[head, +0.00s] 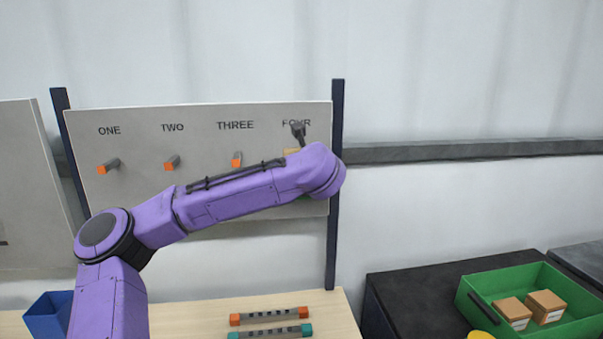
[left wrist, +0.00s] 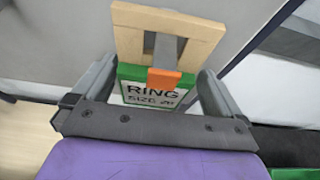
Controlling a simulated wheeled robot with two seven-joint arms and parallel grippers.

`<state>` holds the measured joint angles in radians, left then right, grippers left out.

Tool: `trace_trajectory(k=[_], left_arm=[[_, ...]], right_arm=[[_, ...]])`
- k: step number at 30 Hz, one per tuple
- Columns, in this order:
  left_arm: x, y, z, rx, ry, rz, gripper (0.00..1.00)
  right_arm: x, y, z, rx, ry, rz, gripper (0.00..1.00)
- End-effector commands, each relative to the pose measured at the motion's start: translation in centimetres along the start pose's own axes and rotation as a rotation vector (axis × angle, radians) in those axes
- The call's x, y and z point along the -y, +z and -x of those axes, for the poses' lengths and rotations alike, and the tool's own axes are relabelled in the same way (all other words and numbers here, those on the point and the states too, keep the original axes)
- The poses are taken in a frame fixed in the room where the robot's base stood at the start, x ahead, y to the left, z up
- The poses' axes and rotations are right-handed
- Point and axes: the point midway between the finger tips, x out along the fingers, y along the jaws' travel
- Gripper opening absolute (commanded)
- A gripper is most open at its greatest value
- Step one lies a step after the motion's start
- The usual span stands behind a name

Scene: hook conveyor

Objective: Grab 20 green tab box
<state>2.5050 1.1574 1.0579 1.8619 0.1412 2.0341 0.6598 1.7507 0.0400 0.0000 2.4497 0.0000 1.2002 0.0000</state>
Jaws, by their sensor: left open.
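In the left wrist view, a green-edged box labelled "RING SIZE 20" (left wrist: 152,93) hangs by its square tan wooden frame (left wrist: 128,40) on a grey hook with an orange tip (left wrist: 163,79). My left gripper (left wrist: 160,72) is open, with one finger on each side of the box. I cannot tell whether the fingers touch it. In the head view, my purple left arm reaches the board at the FOUR position and hides most of the box and of the gripper; one dark finger (head: 298,131) shows. My right gripper is not in view.
The board (head: 135,190) has orange-tipped hooks under ONE (head: 107,166), TWO (head: 171,163) and THREE (head: 237,159). Two bars (head: 270,316) lie on the wooden table. A green crate (head: 540,278) with two brown boxes stands at right; a blue bin (head: 45,315) is at left.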

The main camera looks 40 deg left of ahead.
Motion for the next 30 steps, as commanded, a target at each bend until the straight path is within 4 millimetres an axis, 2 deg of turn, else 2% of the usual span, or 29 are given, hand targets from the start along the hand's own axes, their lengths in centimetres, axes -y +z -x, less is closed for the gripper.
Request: trace_trajectory(k=[5, 6, 10, 11, 20, 24, 25, 30], left_arm=[[-0.1, -0.1, -0.1, 0.001, 0.000, 0.002, 1.00], [-0.1, -0.1, -0.1, 0.001, 0.000, 0.001, 0.97], [0.0, -0.1, -0.1, 0.001, 0.000, 0.001, 0.54], [0.0, -0.1, -0.1, 0.001, -0.001, 0.001, 0.50], [0.0, 0.0, -0.1, 0.000, 0.000, 0.000, 0.50], [-0.1, 0.9, 0.3, 0.004, 0.000, 0.003, 0.50], [0.0, 1.1, 0.6, 0.004, -0.001, 0.002, 0.50], [0.0, -0.5, 4.0, 0.007, -0.004, 0.000, 0.50]], right_arm=[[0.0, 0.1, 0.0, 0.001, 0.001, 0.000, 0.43], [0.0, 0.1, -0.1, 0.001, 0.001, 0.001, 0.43], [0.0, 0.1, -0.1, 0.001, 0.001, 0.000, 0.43], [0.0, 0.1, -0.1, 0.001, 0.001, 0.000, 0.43], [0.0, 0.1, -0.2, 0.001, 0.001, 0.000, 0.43], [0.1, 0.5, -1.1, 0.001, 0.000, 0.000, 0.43], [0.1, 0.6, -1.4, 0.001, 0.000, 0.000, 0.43], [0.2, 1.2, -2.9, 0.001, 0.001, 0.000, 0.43]])
